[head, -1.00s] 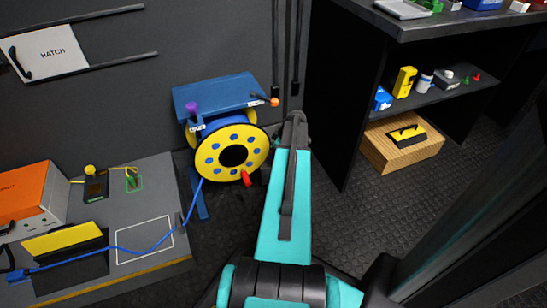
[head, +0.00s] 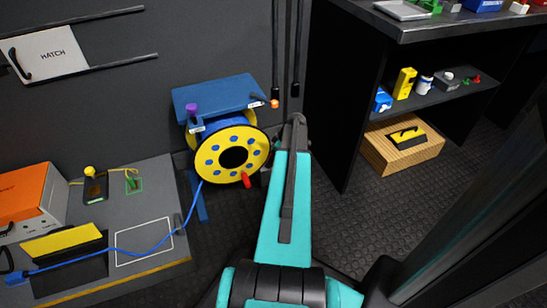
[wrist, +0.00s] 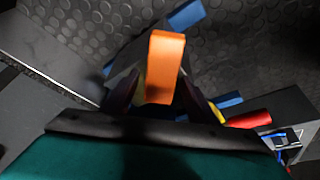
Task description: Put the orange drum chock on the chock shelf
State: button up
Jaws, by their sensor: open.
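The orange drum chock (wrist: 166,60) is a block in the middle of the wrist view, between the fingers of my gripper (wrist: 160,82). The gripper is open, with one dark finger on each side of the chock; I cannot tell whether either touches it. In the head view my arm hides the gripper and the chock, just right of the yellow-flanged cable drum (head: 231,154). No shelf is labelled as the chock shelf. A black unit on the right has a middle shelf (head: 440,94) holding several small items.
A blue platform (head: 222,94) tops the drum stand. A red handle (wrist: 248,119) lies right of the gripper. A wooden box (head: 379,150) sits under the middle shelf. A grey bench (head: 150,205) on the left carries a blue cable (head: 130,252). The floor between drum and unit is clear.

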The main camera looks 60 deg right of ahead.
jog(key=p+v, duration=0.5)
jog(key=v, duration=0.7)
jog(key=shift+r, duration=0.1)
dwell(0.7)
